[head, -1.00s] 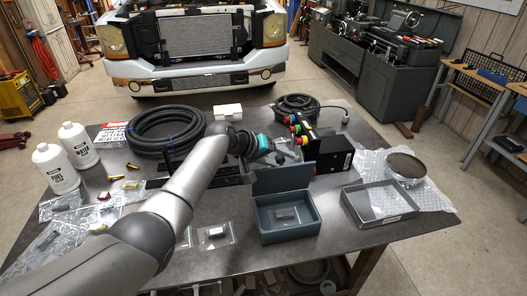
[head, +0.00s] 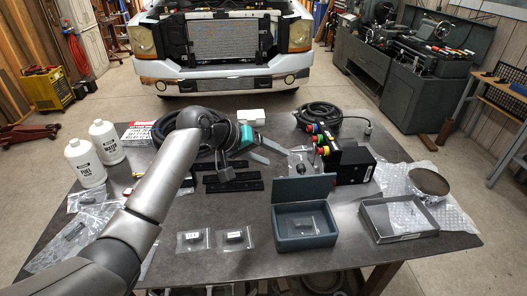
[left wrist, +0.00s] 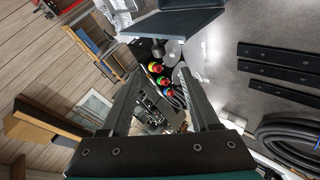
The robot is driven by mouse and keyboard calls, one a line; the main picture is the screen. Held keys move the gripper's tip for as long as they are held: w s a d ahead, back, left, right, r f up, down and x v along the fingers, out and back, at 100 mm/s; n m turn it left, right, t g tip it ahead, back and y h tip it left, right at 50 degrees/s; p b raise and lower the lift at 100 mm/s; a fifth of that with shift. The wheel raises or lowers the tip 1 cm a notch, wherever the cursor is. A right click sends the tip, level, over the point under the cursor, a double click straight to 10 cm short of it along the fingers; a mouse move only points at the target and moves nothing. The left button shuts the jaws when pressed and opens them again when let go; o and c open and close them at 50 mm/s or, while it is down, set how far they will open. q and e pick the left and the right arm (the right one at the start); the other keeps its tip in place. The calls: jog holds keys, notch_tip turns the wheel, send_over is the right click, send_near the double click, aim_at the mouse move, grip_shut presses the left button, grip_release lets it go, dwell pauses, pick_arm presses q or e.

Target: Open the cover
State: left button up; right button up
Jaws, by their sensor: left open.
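A blue-grey box (head: 305,241) stands on the table right of centre in the head view, with a small packaged part inside. Its cover (head: 303,189) stands raised along the box's back edge, so the box is open. The cover appears to show as a blue-grey panel (left wrist: 178,22) at the top of the left wrist view. My left gripper (head: 268,151), with a teal body, is open and empty behind and left of the cover, apart from it. Its two fingers also show in the left wrist view (left wrist: 160,80) with nothing between them. My right gripper is not in view.
A shallow grey tray (head: 369,224) lies right of the box. A black unit with coloured connectors (head: 350,160) stands behind it. Black strips (head: 232,186) lie left of the cover, and bagged parts (head: 236,238) left of the box. The table (head: 210,275) is bare at the front.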

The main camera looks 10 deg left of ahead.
pick_arm(q)
jog(key=shift+v, duration=1.15)
jog(key=shift+w, duration=0.1)
